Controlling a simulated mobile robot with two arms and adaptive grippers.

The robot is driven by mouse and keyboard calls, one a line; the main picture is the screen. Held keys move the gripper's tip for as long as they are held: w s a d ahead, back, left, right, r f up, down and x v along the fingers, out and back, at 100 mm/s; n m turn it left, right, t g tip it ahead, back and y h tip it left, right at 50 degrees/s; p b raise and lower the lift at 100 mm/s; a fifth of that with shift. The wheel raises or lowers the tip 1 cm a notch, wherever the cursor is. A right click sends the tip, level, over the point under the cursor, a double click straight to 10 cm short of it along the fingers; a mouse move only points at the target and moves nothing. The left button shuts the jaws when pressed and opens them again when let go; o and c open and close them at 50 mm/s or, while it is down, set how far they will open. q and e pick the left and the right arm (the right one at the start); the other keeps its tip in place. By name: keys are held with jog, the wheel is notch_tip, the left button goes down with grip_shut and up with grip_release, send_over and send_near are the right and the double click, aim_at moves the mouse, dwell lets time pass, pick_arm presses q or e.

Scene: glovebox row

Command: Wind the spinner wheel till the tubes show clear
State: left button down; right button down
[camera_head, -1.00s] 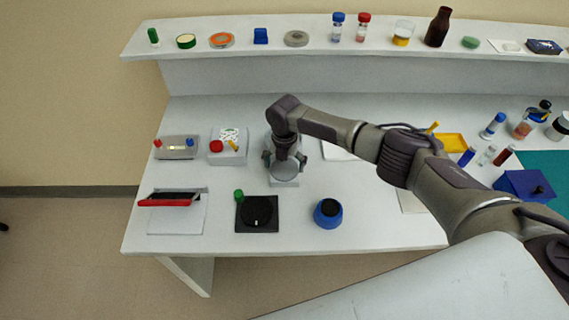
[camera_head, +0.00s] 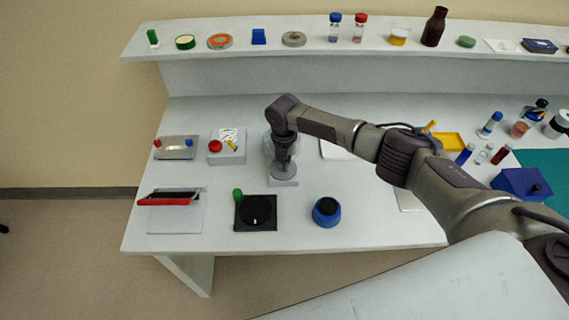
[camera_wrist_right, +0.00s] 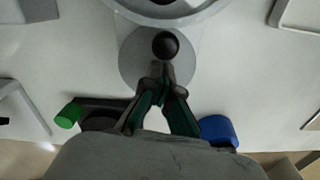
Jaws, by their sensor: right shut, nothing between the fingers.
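The spinner (camera_head: 284,182) stands on the bench, a pale grey device largely hidden behind my right arm in the head view. In the right wrist view its round grey wheel (camera_wrist_right: 135,62) with a black knob (camera_wrist_right: 166,45) lies just ahead of my fingers. Part of a larger grey ring (camera_wrist_right: 200,12) shows at the top edge. My right gripper (camera_head: 283,172) points down over the spinner. In the wrist view its fingers (camera_wrist_right: 161,72) are shut and empty, with the tips close by the knob; I cannot tell whether they touch it. Any tubes in the spinner are hidden. My left gripper is out of view.
A black square dial with a green handle (camera_head: 238,194) and a blue round pot (camera_head: 327,212) stand in front of the spinner. A white box with a red button (camera_head: 215,146) stands to its left. Several vials and a blue box (camera_head: 522,184) stand right.

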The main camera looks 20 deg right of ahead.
jog(key=shift+s+a+f, duration=0.2)
jog(key=shift+f, duration=0.15)
jog(key=shift+m, duration=2.8)
jog(key=c, duration=0.7)
grip_release()
jog(key=shift+w+f, duration=0.2)
jog(key=shift+w, duration=0.1)
jog(key=o, duration=0.7)
jog(key=shift+w+d+r, duration=0.1)
jog(key=shift+w+d, duration=0.05)
jog(key=shift+r, duration=0.15)
notch_tip(320, 180, up, 12)
